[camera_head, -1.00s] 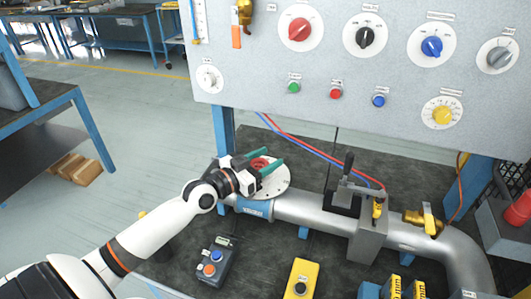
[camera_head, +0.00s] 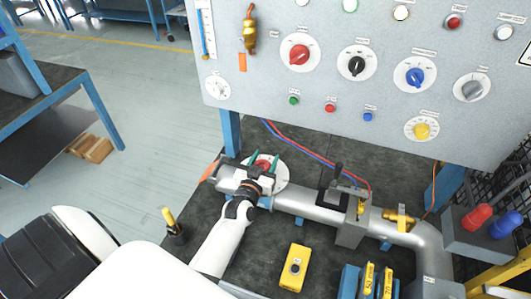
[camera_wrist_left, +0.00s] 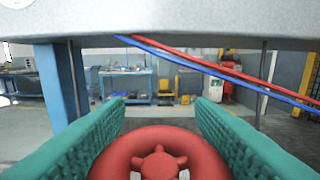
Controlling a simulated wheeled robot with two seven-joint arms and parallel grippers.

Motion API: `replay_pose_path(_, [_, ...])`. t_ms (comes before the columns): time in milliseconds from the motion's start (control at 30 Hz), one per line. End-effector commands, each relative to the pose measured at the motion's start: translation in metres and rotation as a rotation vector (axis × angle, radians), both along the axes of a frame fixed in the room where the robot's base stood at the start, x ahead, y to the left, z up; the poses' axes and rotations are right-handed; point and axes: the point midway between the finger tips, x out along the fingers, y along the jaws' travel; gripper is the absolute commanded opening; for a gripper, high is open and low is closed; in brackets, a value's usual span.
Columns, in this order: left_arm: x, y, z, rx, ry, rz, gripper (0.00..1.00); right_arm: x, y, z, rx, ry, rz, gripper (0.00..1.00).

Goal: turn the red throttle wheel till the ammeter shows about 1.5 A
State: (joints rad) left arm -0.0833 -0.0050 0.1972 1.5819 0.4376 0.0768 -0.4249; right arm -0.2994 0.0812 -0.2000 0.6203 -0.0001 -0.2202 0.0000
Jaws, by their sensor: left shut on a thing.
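The red throttle wheel (camera_head: 262,166) sits on a white round scale plate (camera_head: 281,180) on the grey pipe, partly covered by my gripper in the head view. My left gripper (camera_head: 267,160) has its green fingers on either side of the wheel and is shut on it. In the left wrist view the wheel (camera_wrist_left: 160,155) fills the gap between the two green fingers, its lower part cut off by the frame. I see no ammeter face or needle in either view; the top of the panel is cut off. My right gripper is not in view.
The grey panel (camera_head: 330,95) with coloured knobs rises behind the bench. The grey pipe (camera_head: 300,205) runs right to a clamp (camera_head: 352,229) and a brass-handled valve (camera_head: 400,217). A yellow button box (camera_head: 296,267) stands in front. Red and blue hoses (camera_head: 325,160) hang behind the pipe.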

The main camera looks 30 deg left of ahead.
Motion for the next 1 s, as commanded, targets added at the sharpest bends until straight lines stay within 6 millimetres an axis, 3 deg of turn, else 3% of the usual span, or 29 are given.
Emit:
replay_pose_path(200, [0.0004, 0.0007, 0.0022, -0.001, -0.003, 0.059, 0.27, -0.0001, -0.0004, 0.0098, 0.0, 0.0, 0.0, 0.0])
replay_pose_path(700, [0.0004, 0.0018, 0.0018, 0.002, -0.006, 0.074, 0.27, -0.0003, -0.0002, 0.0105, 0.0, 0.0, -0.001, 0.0])
replay_pose_path(733, [0.0004, 0.0018, 0.0018, 0.002, -0.006, 0.074, 0.55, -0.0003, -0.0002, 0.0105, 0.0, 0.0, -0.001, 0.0])
replay_pose_path(800, [0.0003, 0.0018, 0.0016, 0.002, -0.005, 0.074, 0.66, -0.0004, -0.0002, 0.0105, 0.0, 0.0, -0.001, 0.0])
replay_pose_path(833, [0.0003, 0.0018, 0.0015, 0.002, -0.005, 0.074, 0.71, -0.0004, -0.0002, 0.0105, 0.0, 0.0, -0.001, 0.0])
replay_pose_path(1000, [0.0001, 0.0018, 0.0009, 0.001, -0.003, 0.074, 0.72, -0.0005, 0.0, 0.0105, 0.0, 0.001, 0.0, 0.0])
